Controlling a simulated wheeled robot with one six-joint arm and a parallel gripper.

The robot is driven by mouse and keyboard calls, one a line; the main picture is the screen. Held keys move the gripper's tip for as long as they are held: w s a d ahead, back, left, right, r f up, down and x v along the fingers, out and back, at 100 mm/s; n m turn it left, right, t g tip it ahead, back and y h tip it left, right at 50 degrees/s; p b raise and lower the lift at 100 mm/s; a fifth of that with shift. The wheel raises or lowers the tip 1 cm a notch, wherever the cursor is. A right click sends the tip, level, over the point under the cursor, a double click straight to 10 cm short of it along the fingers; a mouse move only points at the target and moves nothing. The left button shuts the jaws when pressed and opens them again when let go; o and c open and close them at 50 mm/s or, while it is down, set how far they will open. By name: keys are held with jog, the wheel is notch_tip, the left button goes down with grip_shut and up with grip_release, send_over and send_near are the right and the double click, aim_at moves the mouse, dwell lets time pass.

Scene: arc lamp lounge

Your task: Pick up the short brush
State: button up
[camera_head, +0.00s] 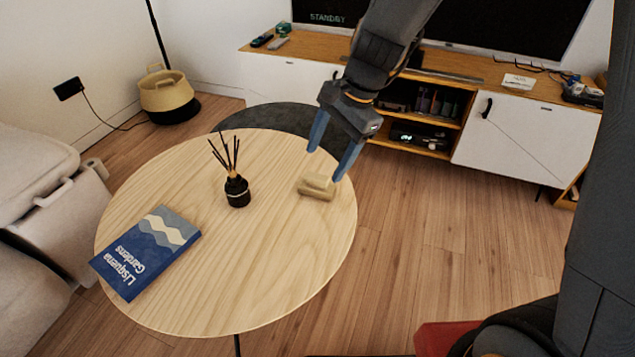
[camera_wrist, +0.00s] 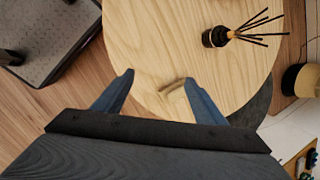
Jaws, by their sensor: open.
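The short brush (camera_head: 317,187) is a small tan block-like piece lying on the round wooden table (camera_head: 275,235), near its right edge. In the wrist view the brush (camera_wrist: 176,104) shows between the fingers, closer to the right one, and its lower part is hidden behind my gripper. My gripper (camera_head: 325,163) is open and empty, with blue fingers pointing down over the brush. It appears a little above the brush; I cannot tell the exact gap. The fingers also show in the wrist view (camera_wrist: 165,95).
A dark reed diffuser (camera_head: 237,191) with upright sticks stands on the table left of the brush. A blue book (camera_head: 146,252) lies at the table's left. A white and wood TV cabinet (camera_head: 500,140) stands behind.

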jog(key=w+f+m, duration=0.5)
jog(key=w, duration=0.1)
jog(key=m+t+p, duration=0.1)
jog(key=m, duration=0.5)
send_over(319, 177)
jog(key=s+d, duration=0.1)
jog(key=d, duration=0.1)
jog(key=shift+y, duration=0.3)
notch_tip(319, 177, down, 9)
jog(key=shift+d, duration=0.15)
jog(key=shift+f+m, duration=0.3)
jog(key=shift+f, duration=0.05)
jog(key=b+x, duration=0.1)
jog(key=x, duration=0.6)
jog(key=shift+w+f, duration=0.15)
jog(key=shift+w, duration=0.1)
jog(key=shift+c, duration=0.2)
jog(key=c, duration=1.2)
jog(key=shift+o, duration=0.2)
notch_tip(319, 177, up, 10)
jog(key=shift+r+p, duration=0.1)
jog(key=shift+p, duration=0.85)
